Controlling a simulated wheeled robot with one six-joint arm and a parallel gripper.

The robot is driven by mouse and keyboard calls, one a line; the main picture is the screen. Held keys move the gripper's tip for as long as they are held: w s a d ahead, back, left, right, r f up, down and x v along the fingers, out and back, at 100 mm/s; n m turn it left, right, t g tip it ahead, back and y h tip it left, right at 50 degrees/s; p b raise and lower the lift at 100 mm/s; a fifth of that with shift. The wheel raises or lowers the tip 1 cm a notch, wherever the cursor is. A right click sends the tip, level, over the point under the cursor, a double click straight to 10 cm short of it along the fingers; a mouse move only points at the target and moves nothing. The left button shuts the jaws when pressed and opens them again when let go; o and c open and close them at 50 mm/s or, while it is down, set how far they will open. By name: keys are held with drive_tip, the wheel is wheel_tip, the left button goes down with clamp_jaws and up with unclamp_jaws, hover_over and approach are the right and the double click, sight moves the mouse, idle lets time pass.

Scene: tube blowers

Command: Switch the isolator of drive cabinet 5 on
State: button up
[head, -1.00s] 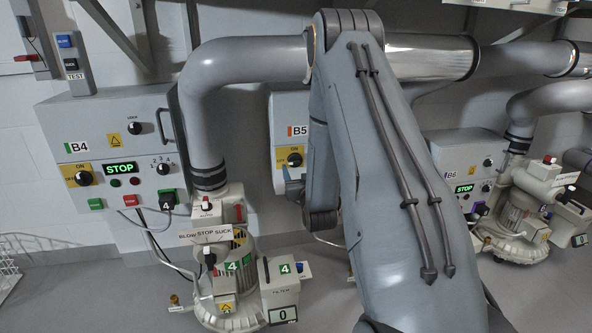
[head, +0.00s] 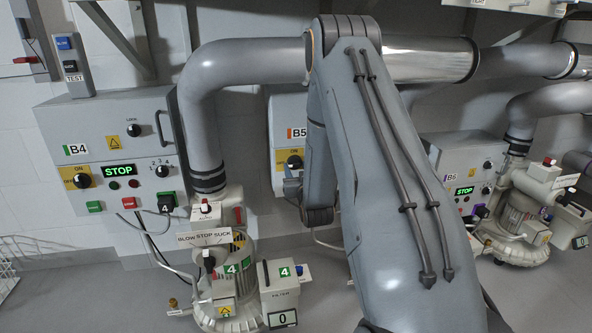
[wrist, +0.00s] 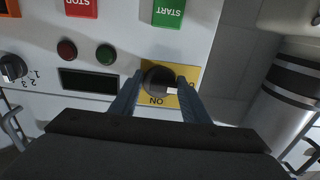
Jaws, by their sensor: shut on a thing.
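Drive cabinet B5 (head: 288,105) hangs behind my arm in the head view, with an orange tag by its label. Its isolator is a dark round knob (wrist: 158,80) with a white pointer mark, on a yellow plate (wrist: 150,99). The wrist view shows it upside down, with "ON" below the knob and the white mark towards the right, not at "ON". The knob also shows in the head view (head: 294,161). My gripper (wrist: 160,79) has one finger on each side of the knob and is shut on it.
In the wrist view, B5's display (wrist: 90,82) is dark, near a green START button (wrist: 169,12) and a red STOP button (wrist: 81,8). A pipe (wrist: 290,100) stands close at the right. Cabinets B4 (head: 110,150) and B6 (head: 465,160) flank B5, their displays reading STOP.

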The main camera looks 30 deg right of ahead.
drive_tip(key=shift+a+m, duration=0.1)
drive_tip(key=shift+m, duration=0.2)
drive_tip(key=m+p, duration=0.2)
drive_tip(key=m, duration=0.1)
drive_tip(key=shift+a+m, duration=0.1)
drive_tip(key=shift+m, duration=0.2)
drive_tip(key=m+p, duration=0.1)
drive_tip(key=m, duration=0.1)
drive_tip(key=m+p, duration=0.1)
drive_tip(key=m, duration=0.1)
drive_tip(key=shift+a+r+m, duration=0.15)
drive_tip(key=shift+m, duration=0.15)
drive_tip(key=m+p, duration=0.2)
drive_tip(key=m, duration=0.2)
drive_tip(key=shift+w+r, duration=0.1)
drive_tip(key=m+p, duration=0.1)
drive_tip(key=m, duration=0.3)
drive_tip(key=shift+r+m, duration=0.1)
drive_tip(key=shift+m, duration=0.2)
drive_tip(key=shift+m+p, duration=0.3)
drive_tip(key=o, duration=1)
